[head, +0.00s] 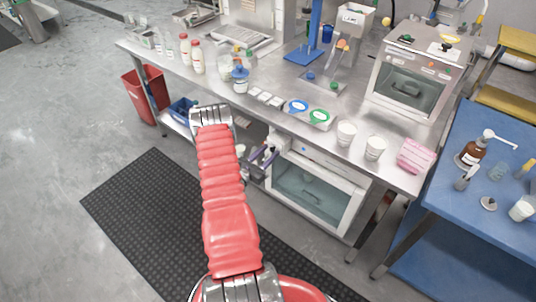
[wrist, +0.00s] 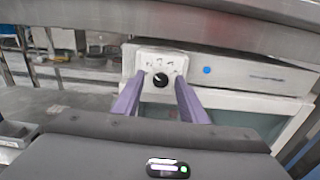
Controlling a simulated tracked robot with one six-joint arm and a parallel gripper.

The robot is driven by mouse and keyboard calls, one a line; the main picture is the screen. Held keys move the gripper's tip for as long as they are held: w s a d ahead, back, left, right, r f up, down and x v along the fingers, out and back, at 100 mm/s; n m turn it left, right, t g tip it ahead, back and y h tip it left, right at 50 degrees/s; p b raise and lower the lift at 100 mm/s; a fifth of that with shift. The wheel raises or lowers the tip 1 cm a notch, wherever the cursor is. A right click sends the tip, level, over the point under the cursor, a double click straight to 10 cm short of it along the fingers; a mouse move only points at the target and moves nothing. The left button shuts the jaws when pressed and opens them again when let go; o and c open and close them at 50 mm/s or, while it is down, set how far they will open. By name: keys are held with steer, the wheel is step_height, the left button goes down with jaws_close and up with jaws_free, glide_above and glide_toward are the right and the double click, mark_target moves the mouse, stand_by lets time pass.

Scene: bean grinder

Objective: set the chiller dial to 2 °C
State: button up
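The chiller (head: 315,192) stands under the steel bench, with a glass door and a white top panel. In the wrist view its black round dial (wrist: 160,80) sits on a white plate with small marks around it. The marks and the pointer are too small to read. My gripper (wrist: 159,92) is open, with its two purple fingers on the left and right of the dial and a gap on each side. I cannot tell how far the tips are from the panel. In the head view my gripper (head: 263,156) is below the bench edge beside the chiller.
The steel bench (head: 390,160) overhangs the chiller, and its edge (wrist: 230,40) runs close above the dial. A blue sticker (wrist: 207,70) is right of the dial. A red bin (head: 143,93) stands left, and a blue table (head: 480,195) stands right. A dark mat (head: 150,215) covers the floor.

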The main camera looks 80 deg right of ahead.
steer(key=shift+c, duration=0.5)
jaws_close()
steer(key=shift+a, duration=0.15)
